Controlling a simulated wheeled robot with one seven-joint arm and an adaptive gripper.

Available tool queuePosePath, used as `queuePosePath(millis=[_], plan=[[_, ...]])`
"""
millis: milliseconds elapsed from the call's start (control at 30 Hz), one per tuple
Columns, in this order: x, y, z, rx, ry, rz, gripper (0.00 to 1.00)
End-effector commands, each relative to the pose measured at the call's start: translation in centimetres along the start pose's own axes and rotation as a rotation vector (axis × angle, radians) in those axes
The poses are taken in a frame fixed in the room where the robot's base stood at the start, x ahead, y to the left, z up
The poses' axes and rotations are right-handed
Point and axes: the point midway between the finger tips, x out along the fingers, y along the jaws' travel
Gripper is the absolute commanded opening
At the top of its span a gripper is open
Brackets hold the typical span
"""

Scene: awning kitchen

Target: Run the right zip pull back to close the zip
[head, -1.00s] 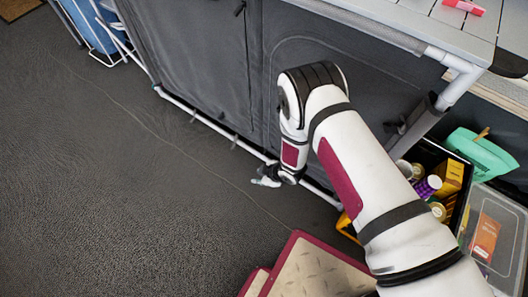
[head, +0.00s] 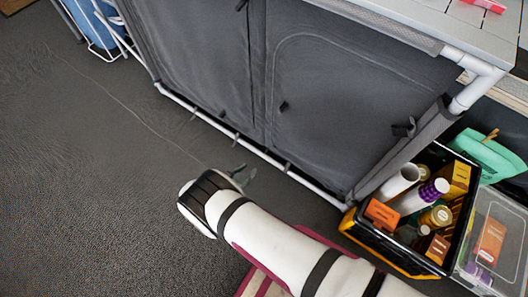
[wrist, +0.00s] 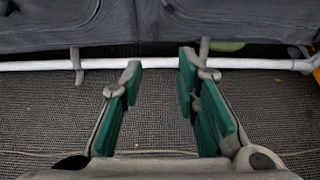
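The grey fabric cabinet has a right door panel (head: 350,100) with an arched zip seam. A small dark zip pull (head: 283,106) hangs near the lower left part of that seam. My gripper (head: 238,175) is low over the floor in front of the cabinet's bottom rail, below and left of the pull, and apart from it. The wrist view shows its two green-padded fingers (wrist: 160,68) spread apart with nothing between them. They point at the white bottom rail (wrist: 235,63); no zip pull can be made out there.
A black crate (head: 348,222) of bottles and boxes stands at the cabinet's right corner, beside a clear bin (head: 502,235). A dark toggle (head: 403,128) is on the cabinet's right side. A maroon-edged mat (head: 262,284) lies under my arm. The floor at left is clear.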

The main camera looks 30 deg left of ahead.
Motion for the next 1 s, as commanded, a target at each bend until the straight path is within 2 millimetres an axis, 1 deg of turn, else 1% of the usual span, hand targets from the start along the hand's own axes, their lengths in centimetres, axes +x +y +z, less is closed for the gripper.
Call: queuePosePath(millis=[100, 233, 367, 700, 800, 900, 1000], plan=[[-0.3, 0.5, 0.5, -0.001, -0.038, 0.017, 0.29], [0.9, 0.5, 0.5, -0.001, -0.042, 0.016, 0.29], [3.1, 0.4, 0.5, -0.001, -0.041, 0.013, 0.29], [9.7, 0.5, 0.7, 0.000, -0.038, 0.013, 0.29], [11.2, 0.6, 0.8, 0.000, -0.039, 0.014, 0.29], [12.3, 0.6, 0.8, -0.001, -0.038, 0.013, 0.29], [13.0, 0.7, 0.9, -0.001, -0.038, 0.015, 0.29]])
